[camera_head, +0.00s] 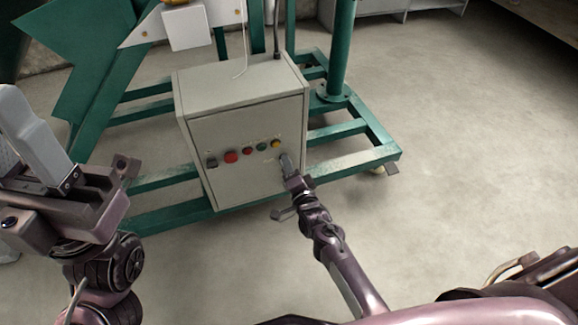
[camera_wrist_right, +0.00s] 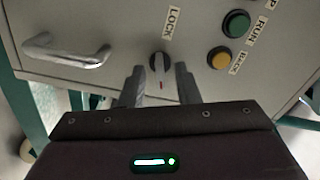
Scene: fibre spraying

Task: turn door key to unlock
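The door key (camera_wrist_right: 160,68) is a dark round knob with a pale upright grip and a red mark, on the grey cabinet door (camera_wrist_right: 110,18) beside a LOCK label. My right gripper (camera_wrist_right: 160,84) is open in the right wrist view, one finger on each side of the key, with gaps between. In the head view my right gripper (camera_head: 286,163) is at the cabinet's (camera_head: 240,125) lower right front and hides the key. My left gripper (camera_head: 32,125) is raised at the left, away from the cabinet; its finger gap is not clear.
A metal door handle (camera_wrist_right: 66,52) sits left of the key in the wrist view. Green (camera_wrist_right: 236,23) and yellow (camera_wrist_right: 220,58) buttons are on its right. A red button (camera_head: 231,156) shows in the head view. A green frame (camera_head: 350,130) surrounds the cabinet; the floor at right is clear.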

